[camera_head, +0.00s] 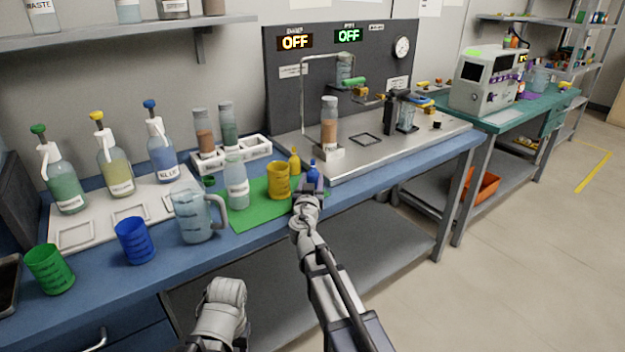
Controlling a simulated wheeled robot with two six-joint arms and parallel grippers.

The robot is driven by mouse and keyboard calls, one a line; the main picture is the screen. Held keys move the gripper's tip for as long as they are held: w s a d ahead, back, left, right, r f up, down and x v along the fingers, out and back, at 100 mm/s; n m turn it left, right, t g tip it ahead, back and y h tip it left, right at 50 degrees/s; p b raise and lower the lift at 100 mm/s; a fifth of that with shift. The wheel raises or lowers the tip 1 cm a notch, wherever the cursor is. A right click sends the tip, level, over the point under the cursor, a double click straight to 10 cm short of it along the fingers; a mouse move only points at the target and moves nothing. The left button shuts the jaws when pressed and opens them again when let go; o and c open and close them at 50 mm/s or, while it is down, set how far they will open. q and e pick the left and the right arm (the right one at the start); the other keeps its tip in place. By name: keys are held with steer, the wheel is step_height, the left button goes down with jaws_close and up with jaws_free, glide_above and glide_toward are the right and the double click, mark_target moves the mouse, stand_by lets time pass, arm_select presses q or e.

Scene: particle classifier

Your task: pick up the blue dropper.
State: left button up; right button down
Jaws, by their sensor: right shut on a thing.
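The blue dropper (312,172) is at the right edge of the green mat (250,215), at the front of the blue bench. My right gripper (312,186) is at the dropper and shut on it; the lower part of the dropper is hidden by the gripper. I cannot tell whether the dropper still touches the bench. A yellow dropper (295,161) stands just left of it, behind the yellow beaker (278,180). My left arm shows low in the picture, but its fingertips cannot be made out.
A clear bottle (236,182) and a glass jug (194,216) stand left of the yellow beaker. Blue (135,241) and green (49,270) beakers are further left. A metal platform (430,128) with a vial stand is behind on the right. The floor at right is clear.

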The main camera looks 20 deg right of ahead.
arm_select(q)
steer(key=shift+r, duration=0.25)
arm_select(e)
steer(key=shift+s+r, duration=0.2)
steer(key=shift+r, duration=0.05)
